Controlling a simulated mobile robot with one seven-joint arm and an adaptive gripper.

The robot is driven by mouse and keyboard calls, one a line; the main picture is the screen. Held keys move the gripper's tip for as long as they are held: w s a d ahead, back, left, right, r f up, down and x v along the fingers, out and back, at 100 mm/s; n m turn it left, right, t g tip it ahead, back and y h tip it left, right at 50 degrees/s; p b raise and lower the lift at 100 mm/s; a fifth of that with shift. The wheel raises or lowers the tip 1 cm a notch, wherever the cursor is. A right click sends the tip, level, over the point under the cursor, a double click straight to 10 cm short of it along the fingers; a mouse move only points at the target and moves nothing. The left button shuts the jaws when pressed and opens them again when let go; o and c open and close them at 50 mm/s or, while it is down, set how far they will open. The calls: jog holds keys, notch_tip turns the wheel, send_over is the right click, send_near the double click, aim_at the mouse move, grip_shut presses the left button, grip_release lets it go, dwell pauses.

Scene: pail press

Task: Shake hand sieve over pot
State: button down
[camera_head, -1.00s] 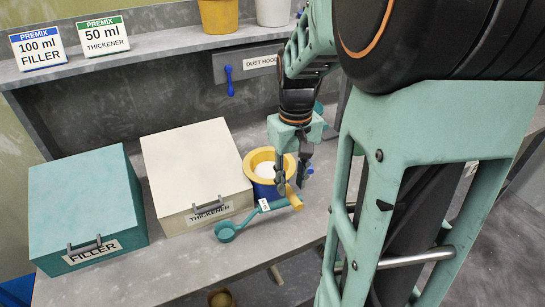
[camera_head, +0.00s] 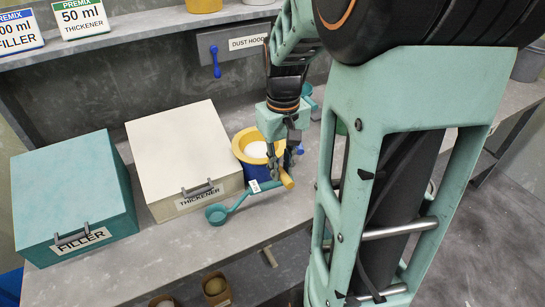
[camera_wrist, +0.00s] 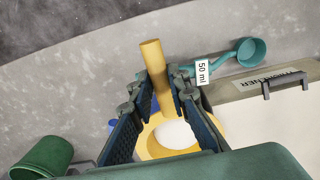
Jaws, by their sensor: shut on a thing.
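The yellow hand sieve (camera_head: 246,136), with white material inside its ring, is over the mouth of the blue pot (camera_head: 243,172). I cannot tell whether they touch. My gripper (camera_head: 280,150) is shut on the sieve's yellow handle (camera_head: 287,181), on the near right side of the pot. In the wrist view the handle (camera_wrist: 152,58) runs between my fingers (camera_wrist: 160,105) toward the yellow ring (camera_wrist: 152,146) and white material (camera_wrist: 176,134). My fingers hide part of the sieve.
A teal scoop (camera_head: 217,214), tagged 50 ml, lies in front of the pot, passing close to the handle. The cream thickener box (camera_head: 175,145) and teal filler box (camera_head: 70,190) stand left. A dust hood panel (camera_head: 230,60) is behind. A green container (camera_wrist: 42,157) shows in the wrist view.

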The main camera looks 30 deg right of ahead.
jog(key=shift+r+p, duration=1.7)
jog(key=shift+r, duration=0.5)
jog(key=shift+a, duration=0.1)
